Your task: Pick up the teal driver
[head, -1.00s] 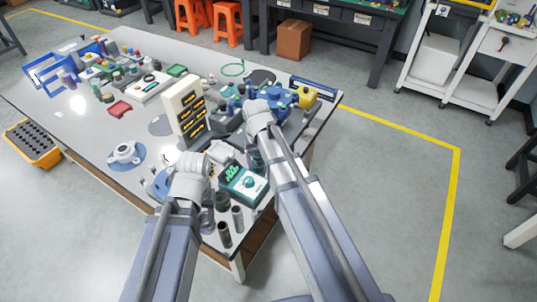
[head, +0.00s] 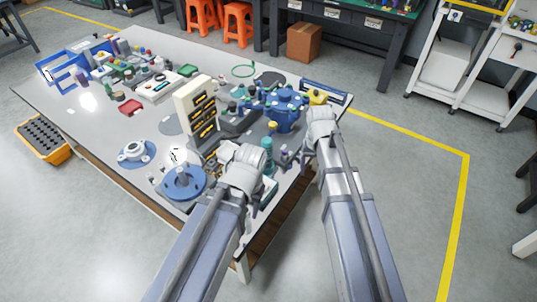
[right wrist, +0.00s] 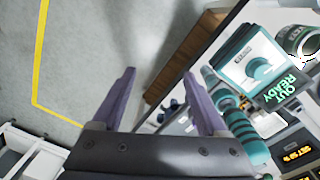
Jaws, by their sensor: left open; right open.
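The teal driver (head: 268,150) shows in the head view near the table's right edge, between my two arms, partly hidden by my left arm. In the right wrist view the ribbed teal driver (right wrist: 240,128) lies to the right of my right gripper's fingers, beside the right-hand finger. My right gripper (right wrist: 162,95) is open and empty, with bare floor and the table edge behind it. In the head view my right gripper (head: 321,116) is beyond the table's right edge, its fingers hidden. My left gripper (head: 243,158) is over the table's near right part, its fingertips hidden by its own wrist.
A blue pump-like part (head: 285,108), a cream rack (head: 194,106) and a blue round fixture (head: 183,183) stand close by. Free floor lies right of the table.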

